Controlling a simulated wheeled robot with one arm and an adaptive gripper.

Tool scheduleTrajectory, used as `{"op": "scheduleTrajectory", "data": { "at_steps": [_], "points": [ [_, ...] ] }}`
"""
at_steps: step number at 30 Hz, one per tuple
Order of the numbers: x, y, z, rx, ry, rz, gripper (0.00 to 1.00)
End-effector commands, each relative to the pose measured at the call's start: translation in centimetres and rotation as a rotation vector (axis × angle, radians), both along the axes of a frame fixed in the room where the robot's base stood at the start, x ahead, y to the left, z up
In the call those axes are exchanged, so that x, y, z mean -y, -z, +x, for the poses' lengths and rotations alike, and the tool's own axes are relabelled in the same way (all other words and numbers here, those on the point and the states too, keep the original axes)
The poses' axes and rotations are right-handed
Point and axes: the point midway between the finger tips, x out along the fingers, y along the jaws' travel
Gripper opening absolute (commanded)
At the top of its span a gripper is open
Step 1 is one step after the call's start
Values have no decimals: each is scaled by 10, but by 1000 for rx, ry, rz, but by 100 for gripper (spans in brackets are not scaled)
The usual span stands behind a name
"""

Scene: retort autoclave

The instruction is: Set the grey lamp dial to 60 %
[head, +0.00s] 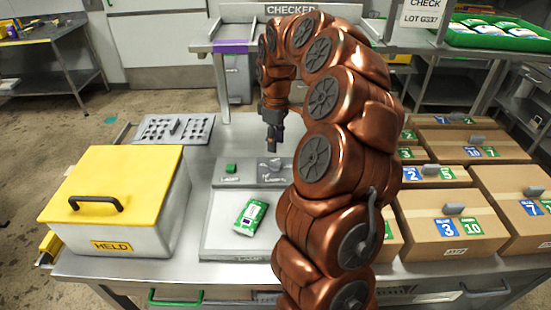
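A grey dial (275,164) sits on a grey control panel (251,173) at the back of a flat pale plate, near the middle of the table. A small green button or switch (231,168) is on the same panel, to the dial's left. The scale marks and percent figures are too small to read. My gripper (272,146) points down just above and behind the dial in the picture. Its fingers look close together, but they are too small and dark to tell open from shut. My arm hides the panel's right side.
A green and white pouch (250,217) lies on the pale plate (222,238). A yellow-lidded HELD box (118,180) stands left, with a grey perforated plate (174,129) behind. Cardboard boxes (440,215) fill the right. A shelf marked CHECKED (225,45) crosses the back.

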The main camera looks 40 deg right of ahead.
Motion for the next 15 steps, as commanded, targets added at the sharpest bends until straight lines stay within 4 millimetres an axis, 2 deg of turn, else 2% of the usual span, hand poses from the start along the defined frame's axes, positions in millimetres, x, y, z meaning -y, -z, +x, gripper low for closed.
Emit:
{"op": "scheduleTrajectory", "data": {
  "at_steps": [15],
  "points": [
    [-1,63,-2,-8,0,2,40]
  ]
}}
